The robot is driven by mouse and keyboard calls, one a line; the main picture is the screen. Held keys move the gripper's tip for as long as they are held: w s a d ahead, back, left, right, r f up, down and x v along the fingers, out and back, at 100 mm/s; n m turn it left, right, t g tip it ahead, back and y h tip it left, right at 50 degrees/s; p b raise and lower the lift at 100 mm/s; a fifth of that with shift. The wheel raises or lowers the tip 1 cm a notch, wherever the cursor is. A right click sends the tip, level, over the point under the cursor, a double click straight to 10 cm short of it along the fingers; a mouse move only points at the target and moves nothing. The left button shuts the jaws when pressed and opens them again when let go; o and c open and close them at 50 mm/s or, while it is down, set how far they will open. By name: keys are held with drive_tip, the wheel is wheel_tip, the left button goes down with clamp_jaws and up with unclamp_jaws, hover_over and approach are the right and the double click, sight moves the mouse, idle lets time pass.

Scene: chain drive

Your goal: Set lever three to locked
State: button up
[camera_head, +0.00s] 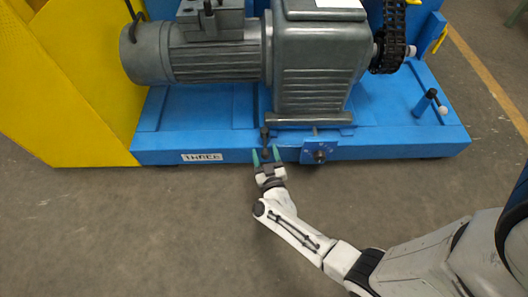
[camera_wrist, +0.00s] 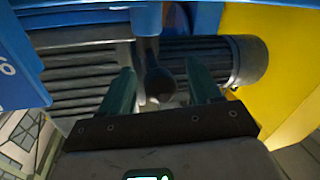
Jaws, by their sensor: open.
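The label THREE (camera_head: 201,157) is on the front edge of the blue base (camera_head: 225,155). A dark lever handle (camera_head: 265,134) stands at that edge, right of the label. I take it for lever three. In the wrist view its dark round end (camera_wrist: 160,84) shows between the fingers. My gripper (camera_head: 266,156) is open, its teal fingers pointing at the base on either side of the handle. The fingers also show in the wrist view (camera_wrist: 162,88). I cannot tell whether they touch the handle. A blue plate with a dark pivot (camera_head: 319,155) is right of the handle.
A grey motor (camera_head: 205,55) and gearbox (camera_head: 318,65) stand on the base behind the handle. A chain (camera_head: 388,40) hangs at the right. Another dark handle (camera_head: 425,101) stands at the base's right end. A yellow panel (camera_head: 75,90) is at left. The front floor is clear.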

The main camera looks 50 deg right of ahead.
drive_tip(key=shift+x, duration=0.9)
clamp_jaws()
